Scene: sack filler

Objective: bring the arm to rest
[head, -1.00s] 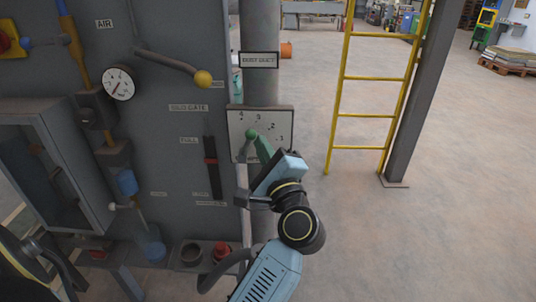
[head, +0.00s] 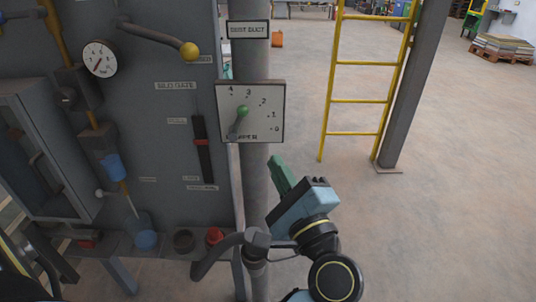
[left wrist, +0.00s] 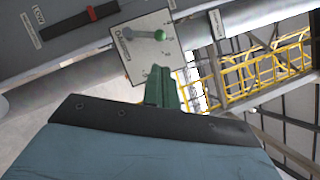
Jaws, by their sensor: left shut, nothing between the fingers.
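My left gripper (head: 281,174) has green fingers and a light blue body. It is shut and empty, in free air below and right of the damper dial plate. The damper dial (head: 250,112) is a white plate numbered 0 to 4 on the duct, with a green-knobbed lever (head: 241,112). The lever's arm slants down-left of the knob. In the left wrist view, the green fingers (left wrist: 161,88) are together, and the damper plate (left wrist: 150,58) with its knob is beyond them, apart from the fingers. My right gripper is not in view.
The grey panel (head: 165,150) at left carries a yellow-knobbed lever (head: 190,50), a gauge (head: 99,58) and a slot with a red marker (head: 201,142). A red button (head: 215,236) sits on the ledge below. A yellow ladder (head: 358,101) stands behind at right. The floor right of my arm is clear.

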